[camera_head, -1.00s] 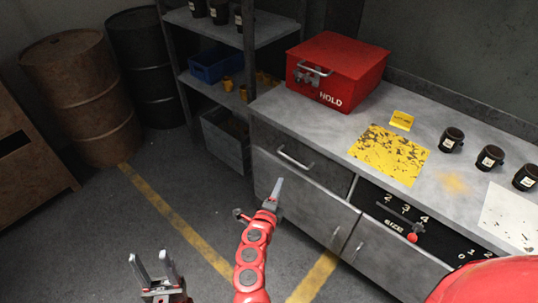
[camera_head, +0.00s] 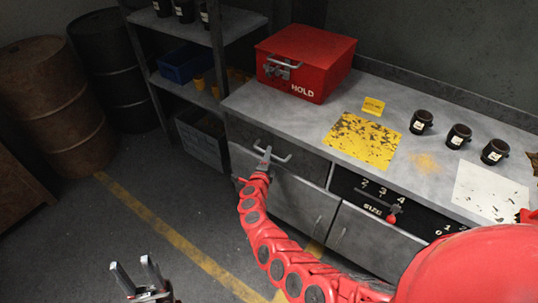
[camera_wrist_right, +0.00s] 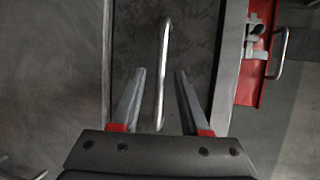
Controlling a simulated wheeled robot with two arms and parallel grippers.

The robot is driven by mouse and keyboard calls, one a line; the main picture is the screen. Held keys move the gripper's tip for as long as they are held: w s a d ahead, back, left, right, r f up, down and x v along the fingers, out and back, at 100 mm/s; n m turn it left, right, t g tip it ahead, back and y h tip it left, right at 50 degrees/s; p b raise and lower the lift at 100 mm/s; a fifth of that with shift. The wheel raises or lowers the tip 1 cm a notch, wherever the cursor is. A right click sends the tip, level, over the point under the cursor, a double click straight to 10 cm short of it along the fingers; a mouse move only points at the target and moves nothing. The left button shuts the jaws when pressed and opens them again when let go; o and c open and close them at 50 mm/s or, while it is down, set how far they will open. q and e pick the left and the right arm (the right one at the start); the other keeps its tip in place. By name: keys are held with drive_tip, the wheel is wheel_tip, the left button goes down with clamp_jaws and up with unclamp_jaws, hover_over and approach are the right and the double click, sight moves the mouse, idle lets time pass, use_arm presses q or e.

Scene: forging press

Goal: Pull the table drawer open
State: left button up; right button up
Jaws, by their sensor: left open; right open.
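The table drawer (camera_head: 308,166) is a dark grey front under the left part of the grey worktop, and it looks flush and closed. Its metal bar handle (camera_head: 285,158) faces me. My right gripper (camera_head: 264,156) is open at the left part of the handle. In the right wrist view, the handle (camera_wrist_right: 163,50) runs between the two open fingers (camera_wrist_right: 160,76) with a gap on each side; I see no finger touching it. My left gripper (camera_head: 134,270) is open and empty, low over the floor at the bottom left.
A red HOLD box (camera_head: 305,62), a yellow mat (camera_head: 362,141) and several dark mugs (camera_head: 459,136) stand on the worktop (camera_head: 290,112). Cupboard doors (camera_head: 295,205) are below the drawer. A shelf (camera_head: 190,90) and barrels (camera_head: 62,105) stand at left. The floor in front is clear.

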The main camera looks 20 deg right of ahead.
drive_tip(key=shift+x, duration=1.05)
clamp_jaws()
drive_tip(key=shift+s, duration=0.1)
idle(0.7)
